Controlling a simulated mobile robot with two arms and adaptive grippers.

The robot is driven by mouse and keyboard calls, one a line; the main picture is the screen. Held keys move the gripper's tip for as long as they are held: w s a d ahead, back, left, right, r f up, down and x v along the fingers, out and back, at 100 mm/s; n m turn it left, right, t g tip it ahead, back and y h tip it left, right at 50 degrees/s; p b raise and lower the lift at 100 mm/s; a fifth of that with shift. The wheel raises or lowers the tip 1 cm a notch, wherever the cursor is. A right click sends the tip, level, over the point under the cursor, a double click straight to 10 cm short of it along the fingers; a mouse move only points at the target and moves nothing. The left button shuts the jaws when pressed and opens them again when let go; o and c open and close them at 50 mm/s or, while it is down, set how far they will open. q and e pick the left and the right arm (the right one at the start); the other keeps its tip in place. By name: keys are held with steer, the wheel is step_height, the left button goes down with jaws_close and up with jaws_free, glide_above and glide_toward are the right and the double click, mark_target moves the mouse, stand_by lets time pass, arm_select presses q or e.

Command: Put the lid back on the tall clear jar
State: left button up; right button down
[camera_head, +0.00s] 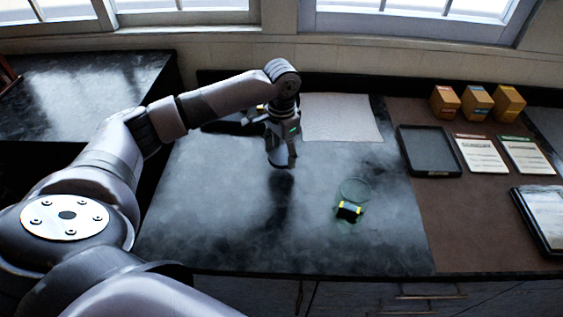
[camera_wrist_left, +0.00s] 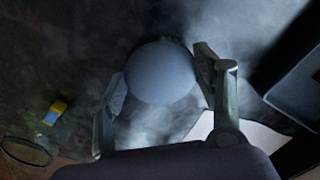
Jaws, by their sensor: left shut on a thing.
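The tall clear jar (camera_head: 352,197) stands on the dark worktop, right of my left gripper. It is see-through, with a dark and yellow label low on its side and an open, thin round rim. It also shows at the lower left of the left wrist view (camera_wrist_left: 27,151). My left gripper (camera_head: 283,163) points down above the worktop, left of and behind the jar. In the left wrist view its fingers are shut on a round blue-grey lid (camera_wrist_left: 161,73), one finger at each side. I cannot make out the lid in the head view. My right gripper does not show.
A pale sheet (camera_head: 342,118) lies behind my gripper. On the brown mat at right are a black tray (camera_head: 430,152), printed cards (camera_head: 480,154), several small boxes (camera_head: 477,103) and a framed tablet-like item (camera_head: 545,215). The worktop around the jar is clear.

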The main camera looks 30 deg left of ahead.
mark_target(282, 155)
arm_select(q)
step_height(282, 155, up, 15)
steer(key=b, duration=0.1)
stand_by(0.3)
